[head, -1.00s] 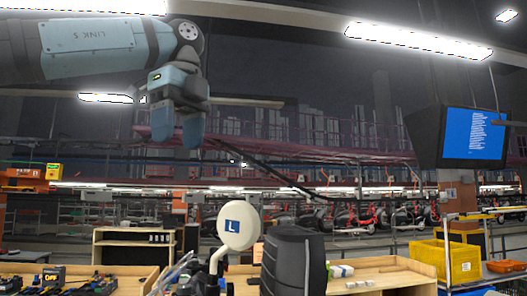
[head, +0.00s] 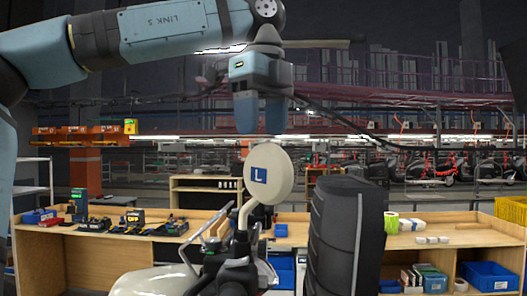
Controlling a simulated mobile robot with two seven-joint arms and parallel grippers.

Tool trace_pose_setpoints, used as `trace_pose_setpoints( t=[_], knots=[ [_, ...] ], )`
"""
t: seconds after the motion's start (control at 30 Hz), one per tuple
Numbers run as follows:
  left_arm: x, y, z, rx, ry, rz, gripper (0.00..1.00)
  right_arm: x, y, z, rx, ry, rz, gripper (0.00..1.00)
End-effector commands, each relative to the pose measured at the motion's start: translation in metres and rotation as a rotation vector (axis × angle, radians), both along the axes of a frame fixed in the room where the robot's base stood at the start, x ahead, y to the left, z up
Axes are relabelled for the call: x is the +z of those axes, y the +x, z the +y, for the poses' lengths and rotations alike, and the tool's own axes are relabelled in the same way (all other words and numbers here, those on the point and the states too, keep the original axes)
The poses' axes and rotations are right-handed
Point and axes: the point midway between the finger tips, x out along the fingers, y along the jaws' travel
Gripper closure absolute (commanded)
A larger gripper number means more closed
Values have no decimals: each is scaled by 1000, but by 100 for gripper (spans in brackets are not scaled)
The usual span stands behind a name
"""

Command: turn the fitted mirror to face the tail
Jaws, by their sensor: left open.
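The fitted mirror (head: 277,164) is a round cream disc with a blue "L" square on the side towards me. It stands on a pale curved stem (head: 245,212) that rises from the dark handlebar area (head: 232,262) of a vehicle. My left gripper (head: 261,130) hangs fingers down, just above the mirror's top edge in the picture. Its two blue fingers are apart with nothing seen between them. Whether it touches the mirror cannot be told. My right gripper is not in view.
A tall black ribbed piece (head: 345,235) stands close to the right of the mirror. A pale body panel (head: 152,281) is at the bottom. Behind are a wooden bench (head: 90,262) with tools, a wooden shelf (head: 205,184), and blue bins (head: 490,276) at the right.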

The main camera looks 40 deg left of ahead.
Motion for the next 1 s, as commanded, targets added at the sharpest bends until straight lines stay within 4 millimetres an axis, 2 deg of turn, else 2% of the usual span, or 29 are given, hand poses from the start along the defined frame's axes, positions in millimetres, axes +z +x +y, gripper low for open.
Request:
trace_pose_setpoints(
  t=[0.1,0.3,0.5,0.73,0.77,1.0],
  knots=[
    [-21,0,0,-3,-1,2,44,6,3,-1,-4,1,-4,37],
    [-48,0,0,0,0,0,44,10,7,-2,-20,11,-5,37],
    [-59,0,0,0,0,-2,44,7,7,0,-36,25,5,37],
    [-59,0,0,0,1,-3,44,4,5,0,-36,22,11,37],
    [-59,0,0,0,0,-3,46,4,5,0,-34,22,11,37],
    [-59,0,0,0,0,-3,100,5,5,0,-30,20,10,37]
  ],
)
